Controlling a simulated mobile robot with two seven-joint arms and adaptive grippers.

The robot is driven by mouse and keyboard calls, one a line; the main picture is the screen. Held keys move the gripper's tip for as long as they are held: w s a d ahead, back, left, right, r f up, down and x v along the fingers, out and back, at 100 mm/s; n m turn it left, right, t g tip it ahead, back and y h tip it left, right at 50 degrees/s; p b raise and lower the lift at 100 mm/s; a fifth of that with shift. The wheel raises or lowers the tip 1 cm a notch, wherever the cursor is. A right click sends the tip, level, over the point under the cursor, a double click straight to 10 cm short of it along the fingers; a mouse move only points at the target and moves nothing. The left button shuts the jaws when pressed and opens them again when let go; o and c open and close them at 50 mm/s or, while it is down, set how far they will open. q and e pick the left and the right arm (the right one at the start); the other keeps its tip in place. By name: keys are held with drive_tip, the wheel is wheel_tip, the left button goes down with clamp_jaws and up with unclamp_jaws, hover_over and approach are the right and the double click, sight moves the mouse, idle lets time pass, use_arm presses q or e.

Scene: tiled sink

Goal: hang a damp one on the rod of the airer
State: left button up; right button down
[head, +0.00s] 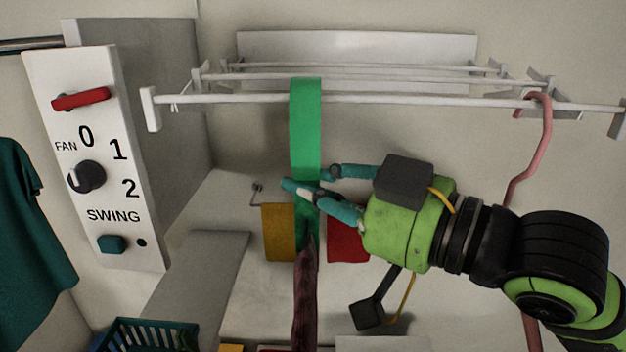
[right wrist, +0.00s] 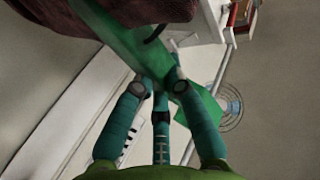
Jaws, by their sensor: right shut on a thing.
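My right gripper (head: 318,190) is shut on a green hanger-like strip (head: 306,135), seen nearly edge-on, below the rods of the white airer (head: 440,99). The strip's top reaches up across the front rod; I cannot tell whether it is hooked over it or only in front of it. A dark red garment (head: 305,295) hangs straight down below the fingers. In the right wrist view the fingers close around the green strip (right wrist: 190,100), with the dark red garment (right wrist: 130,8) beyond. My left gripper is not in view.
A pink hooked pole (head: 545,125) hangs on the airer's right part. A white control panel (head: 98,150) marked FAN and SWING stands at left, beside a teal garment (head: 32,240). A mustard cloth (head: 278,230) and a red cloth (head: 347,245) are behind. A teal basket (head: 150,336) is below.

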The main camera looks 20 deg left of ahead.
drive_tip(key=shift+w, duration=0.1)
drive_tip(key=c, duration=1.3)
unclamp_jaws()
drive_tip(key=shift+o, duration=0.4)
drive_tip(key=shift+s+r, duration=0.1)
drive_tip(key=shift+s, duration=0.1)
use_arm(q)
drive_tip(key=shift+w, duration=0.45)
